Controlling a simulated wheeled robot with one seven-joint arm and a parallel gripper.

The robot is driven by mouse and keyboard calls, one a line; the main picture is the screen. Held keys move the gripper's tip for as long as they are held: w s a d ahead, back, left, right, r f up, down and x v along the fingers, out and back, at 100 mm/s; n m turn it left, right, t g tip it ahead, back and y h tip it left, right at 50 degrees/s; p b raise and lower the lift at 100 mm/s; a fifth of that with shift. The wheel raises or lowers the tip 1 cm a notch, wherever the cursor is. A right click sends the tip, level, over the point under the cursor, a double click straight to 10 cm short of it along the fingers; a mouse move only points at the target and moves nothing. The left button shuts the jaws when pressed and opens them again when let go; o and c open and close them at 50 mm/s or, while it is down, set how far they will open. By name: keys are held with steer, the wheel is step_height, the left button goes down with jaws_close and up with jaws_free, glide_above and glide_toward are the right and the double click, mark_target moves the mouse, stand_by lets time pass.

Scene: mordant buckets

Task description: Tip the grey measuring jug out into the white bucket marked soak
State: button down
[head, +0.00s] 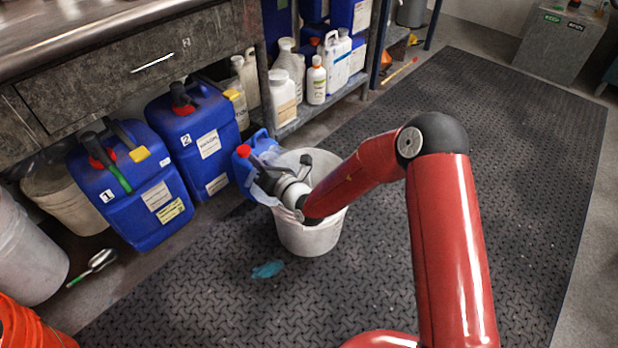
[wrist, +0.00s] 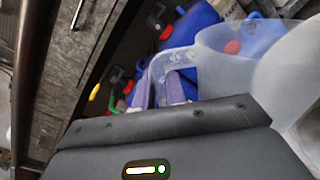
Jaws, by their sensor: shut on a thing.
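A white bucket (head: 310,238) stands on the dark mat in the middle of the head view; I see no marking on its visible side. My gripper (head: 277,180) is over the bucket's left rim, shut on a translucent grey-blue jug (head: 262,193). The arm and gripper hide most of the jug in the head view. In the wrist view, my gripper's fingers (wrist: 158,90) are at the handle of the jug (wrist: 212,75), whose clear body extends to the right. I cannot tell its exact tilt or whether anything is inside it.
Blue canisters marked 1 (head: 125,190) and 2 (head: 190,140) stand left of the bucket. A small blue container with a red cap (head: 243,151) is close behind the jug. A teal glove-like scrap (head: 267,270) lies in front. The mat to the right is clear.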

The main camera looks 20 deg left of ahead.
mark_target(270, 158)
steer(key=shift+w+d+m, duration=0.15)
steer(key=shift+w+m, duration=0.15)
steer(key=shift+w, duration=0.05)
stand_by(0.9)
steer(key=shift+w+d+r+m, duration=0.15)
steer(key=shift+w+d+m, duration=0.2)
steer(key=shift+w+m, duration=0.45)
stand_by(3.2)
steer(key=shift+w+d+f+m, duration=0.3)
steer(key=shift+w+f+m, duration=0.1)
steer(key=shift+m, duration=0.3)
stand_by(2.1)
